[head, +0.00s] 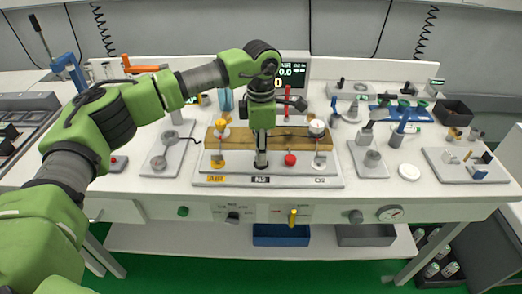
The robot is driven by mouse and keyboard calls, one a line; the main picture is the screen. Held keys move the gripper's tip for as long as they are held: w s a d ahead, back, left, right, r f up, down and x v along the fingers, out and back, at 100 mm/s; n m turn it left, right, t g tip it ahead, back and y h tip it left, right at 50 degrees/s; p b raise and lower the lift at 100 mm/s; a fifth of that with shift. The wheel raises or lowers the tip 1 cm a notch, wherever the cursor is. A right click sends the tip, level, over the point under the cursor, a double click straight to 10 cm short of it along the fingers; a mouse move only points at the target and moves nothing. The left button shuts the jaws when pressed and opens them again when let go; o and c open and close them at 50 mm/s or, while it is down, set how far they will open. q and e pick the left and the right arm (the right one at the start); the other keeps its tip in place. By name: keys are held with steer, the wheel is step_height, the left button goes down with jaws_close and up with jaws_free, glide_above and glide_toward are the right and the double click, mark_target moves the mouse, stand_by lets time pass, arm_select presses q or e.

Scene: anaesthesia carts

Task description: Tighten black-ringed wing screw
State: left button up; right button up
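A station with a wooden bar (292,141) and a pale base plate (228,181) stands mid-table. Its front labels read AIR, N2 and O2 (320,180). My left gripper (261,166) points straight down at the middle place, just behind the N2 label (262,179). It covers whatever is there, so I cannot make out the black-ringed wing screw or whether the fingers touch it. The fingertips look close together, but their grip is unclear. A yellow fitting (218,162) stands at the AIR place, and a pale one (319,161) at the O2 place. My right gripper is not in view.
A red knob (290,159) sits close to the right of my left gripper. A monitor (294,70) stands behind the station. Grey plates with fittings stand left (158,168) and right (467,177). A white disc (409,172) lies on clear tabletop.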

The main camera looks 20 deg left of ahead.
arm_select(q)
steer(key=shift+r, duration=0.1)
step_height(320, 180, up, 12)
stand_by(0.4)
steer(key=shift+f, duration=0.2)
